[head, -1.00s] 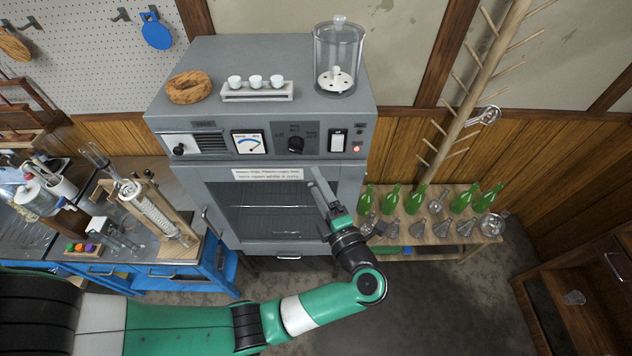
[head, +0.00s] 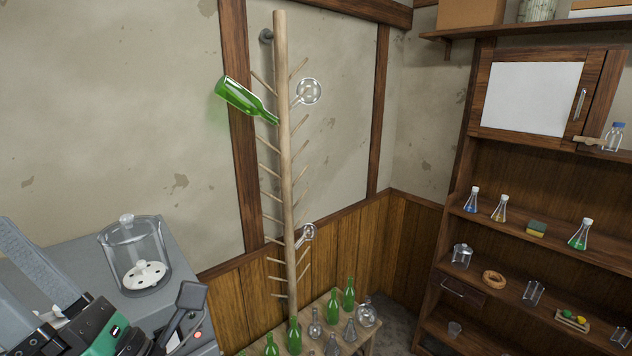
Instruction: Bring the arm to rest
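My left gripper (head: 100,285) is at the lower left of the head view, close to the camera. Its two grey fingers stand wide apart, with the green and black wrist below them. I see nothing held between the fingers. The gripper shows in front of the grey oven (head: 182,262), hiding much of its top; I cannot tell the gap between them. The rest of the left arm is out of the picture. My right gripper is not in view.
A glass desiccator (head: 136,262) stands on the oven top beside the gripper. A wooden drying rack (head: 286,180) bears a green bottle (head: 245,98) and round flasks. Bottles and flasks stand on a low bench (head: 362,345). Shelves (head: 545,235) with glassware are at the right.

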